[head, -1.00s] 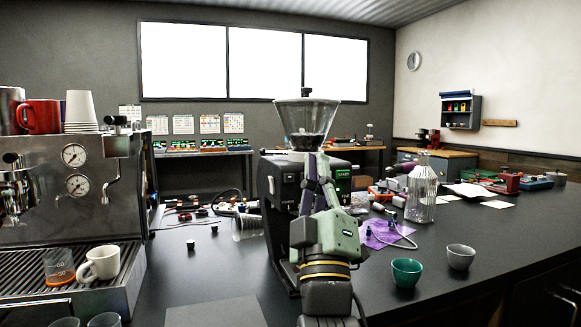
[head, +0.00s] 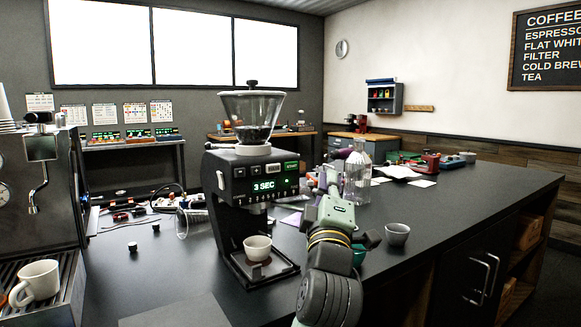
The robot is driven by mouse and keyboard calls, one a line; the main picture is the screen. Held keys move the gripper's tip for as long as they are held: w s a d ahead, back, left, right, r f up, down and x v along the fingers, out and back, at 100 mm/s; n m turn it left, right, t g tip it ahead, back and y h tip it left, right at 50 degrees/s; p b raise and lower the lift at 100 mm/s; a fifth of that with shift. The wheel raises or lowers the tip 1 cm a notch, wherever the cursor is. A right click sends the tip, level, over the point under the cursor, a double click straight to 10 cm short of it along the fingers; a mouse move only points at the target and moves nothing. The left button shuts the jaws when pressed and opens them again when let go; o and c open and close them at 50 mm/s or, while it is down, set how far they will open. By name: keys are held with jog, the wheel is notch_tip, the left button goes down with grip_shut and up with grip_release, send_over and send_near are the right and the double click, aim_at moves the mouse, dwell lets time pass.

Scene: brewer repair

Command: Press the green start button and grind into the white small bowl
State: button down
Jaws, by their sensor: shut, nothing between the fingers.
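The black grinder (head: 222,205) stands on the dark counter with a clear hopper (head: 250,112) of dark beans on top. Its display (head: 264,186) reads "3 SEC" in green. The green start button (head: 291,166) is at the upper right of its front panel. The white small bowl (head: 257,246) stands upright on the grinder's base, below the spout; its contents are too small to make out. My gripper (head: 329,176) is shut and empty, to the right of the grinder and apart from the button in the picture.
A teal bowl (head: 358,256) is partly hidden behind my arm; a grey bowl (head: 397,234) stands right of it. A glass bottle (head: 357,178) is behind my gripper. The espresso machine (head: 50,190) with a white mug (head: 38,281) is at left.

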jog(key=w+a, duration=0.5)
jog(key=w, duration=0.1)
jog(key=shift+w, duration=0.4)
jog(key=shift+a, duration=0.1)
dwell(1.1)
jog(key=shift+w+a+p, duration=0.2)
jog(key=shift+w+p, duration=0.1)
jog(key=shift+w, duration=0.05)
jog(key=shift+w+a, duration=0.2)
jog(key=shift+w, duration=0.1)
dwell(0.5)
dwell(0.4)
jog(key=shift+s+d, duration=0.4)
jog(key=shift+s, duration=0.3)
jog(key=shift+d, duration=0.1)
jog(key=s+d, duration=0.1)
jog(key=s, duration=0.1)
jog(key=s+d, duration=0.1)
jog(key=s, duration=0.1)
jog(key=shift+d, duration=0.4)
